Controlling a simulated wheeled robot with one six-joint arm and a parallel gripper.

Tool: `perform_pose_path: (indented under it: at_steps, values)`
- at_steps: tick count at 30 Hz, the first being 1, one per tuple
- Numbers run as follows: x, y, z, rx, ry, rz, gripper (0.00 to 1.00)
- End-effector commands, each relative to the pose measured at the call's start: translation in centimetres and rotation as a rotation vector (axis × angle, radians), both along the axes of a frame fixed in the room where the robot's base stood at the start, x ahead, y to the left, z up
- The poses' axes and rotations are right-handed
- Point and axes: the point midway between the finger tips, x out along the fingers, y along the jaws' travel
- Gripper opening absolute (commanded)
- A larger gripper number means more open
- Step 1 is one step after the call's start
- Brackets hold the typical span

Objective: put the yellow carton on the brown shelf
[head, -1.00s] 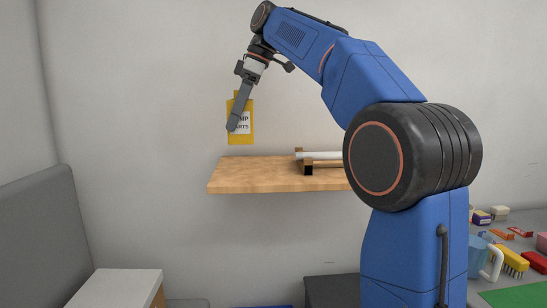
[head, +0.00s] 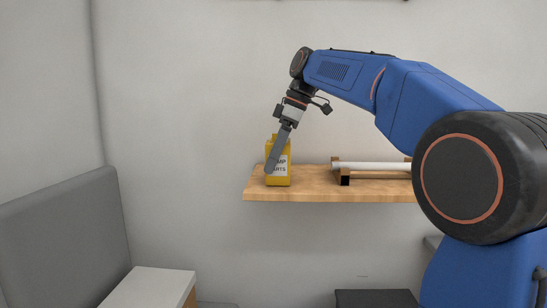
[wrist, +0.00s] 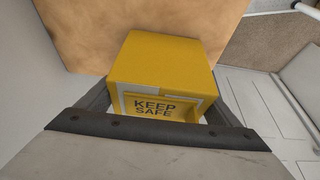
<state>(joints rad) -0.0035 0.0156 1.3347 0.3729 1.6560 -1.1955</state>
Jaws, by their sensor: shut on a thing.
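The yellow carton (head: 284,178) has a pale label and is upright at the left part of the brown shelf (head: 315,196). Its base appears to be at the shelf's surface; I cannot tell whether it bears on it. My gripper (head: 271,166) comes down from above and is shut on the carton. In the wrist view the carton (wrist: 165,64) sits between the two fingers, with "KEEP SAFE" on its label, and the brown shelf (wrist: 95,25) shows behind it.
A white rod (head: 370,166) lies on a wooden rack (head: 344,176) on the shelf, right of the carton, with free shelf between. A white-topped box (head: 150,285) and a grey backrest (head: 65,235) stand at lower left. A dark box (head: 375,298) is below the shelf.

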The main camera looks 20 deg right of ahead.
Motion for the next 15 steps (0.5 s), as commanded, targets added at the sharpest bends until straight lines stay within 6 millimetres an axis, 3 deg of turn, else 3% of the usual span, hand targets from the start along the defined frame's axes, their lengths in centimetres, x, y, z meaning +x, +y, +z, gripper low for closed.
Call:
perform_pose_path:
  at_steps: [4, 5, 6, 15]
  values:
    - [-0.02, 0.00, -0.25, 0.000, 0.001, 0.000, 0.56]
    - [0.00, 0.00, -0.24, 0.000, 0.001, 0.000, 0.93]
    - [0.00, 0.00, -0.23, 0.000, 0.001, 0.000, 1.00]
    - [0.03, 0.00, 0.05, 0.000, 0.000, 0.000, 1.00]
